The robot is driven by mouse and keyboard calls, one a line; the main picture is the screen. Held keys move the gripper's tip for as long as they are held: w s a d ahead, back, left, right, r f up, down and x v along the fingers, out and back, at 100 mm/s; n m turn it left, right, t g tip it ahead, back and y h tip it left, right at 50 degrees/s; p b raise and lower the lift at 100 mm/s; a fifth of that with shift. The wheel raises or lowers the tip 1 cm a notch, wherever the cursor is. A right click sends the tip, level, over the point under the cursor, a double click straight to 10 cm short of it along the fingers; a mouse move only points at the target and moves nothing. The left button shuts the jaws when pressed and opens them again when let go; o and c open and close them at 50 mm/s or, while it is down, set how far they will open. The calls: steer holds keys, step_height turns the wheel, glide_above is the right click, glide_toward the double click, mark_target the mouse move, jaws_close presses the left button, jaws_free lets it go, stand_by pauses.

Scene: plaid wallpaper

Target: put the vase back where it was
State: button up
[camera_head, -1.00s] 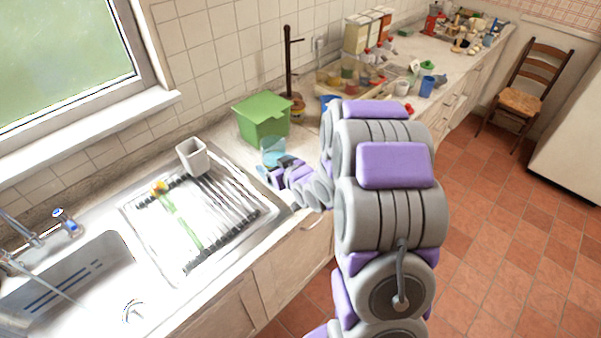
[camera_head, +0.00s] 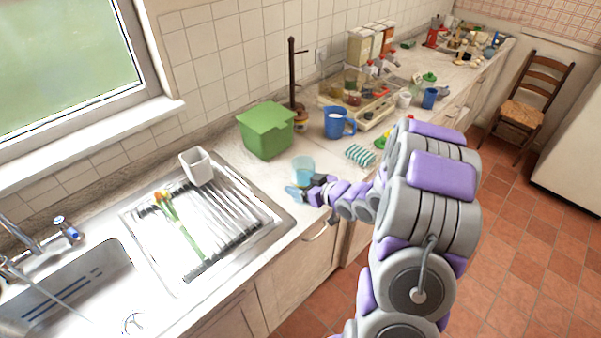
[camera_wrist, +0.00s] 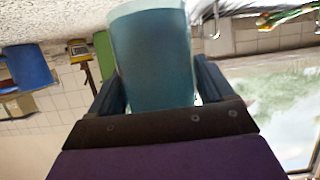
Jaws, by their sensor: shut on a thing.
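The vase (camera_head: 303,170) is a translucent light-blue, cup-like vessel over the counter, right of the drying rack and in front of the green box. My gripper (camera_head: 307,191) is shut on it from the counter's front side. In the wrist view, where the scene appears upside down, the vase (camera_wrist: 155,60) sits between the two dark fingers of my gripper (camera_wrist: 162,88). The vase looks about upright in the head view. I cannot tell whether its base touches the counter.
A green lidded box (camera_head: 266,132), blue jug (camera_head: 338,123) and striped sponge (camera_head: 360,155) stand around the vase. The metal drying rack (camera_head: 235,205) holds a white cup (camera_head: 197,167) and lying flowers (camera_head: 178,222). The counter's front edge is close below my gripper.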

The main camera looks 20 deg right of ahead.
steer(key=w+d+f, duration=0.1)
steer(key=w, duration=0.2)
steer(key=w+d+f+b, duration=0.1)
steer(key=w+d+f, duration=0.1)
steer(key=w, duration=0.1)
steer(key=w+d+f+b, duration=0.1)
steer(key=w, duration=0.3)
steer(key=shift+d+f, duration=0.15)
steer(key=shift+f, duration=0.1)
steer(key=shift+r, duration=0.1)
steer(key=o, duration=1.1)
steer(key=shift+o, duration=0.2)
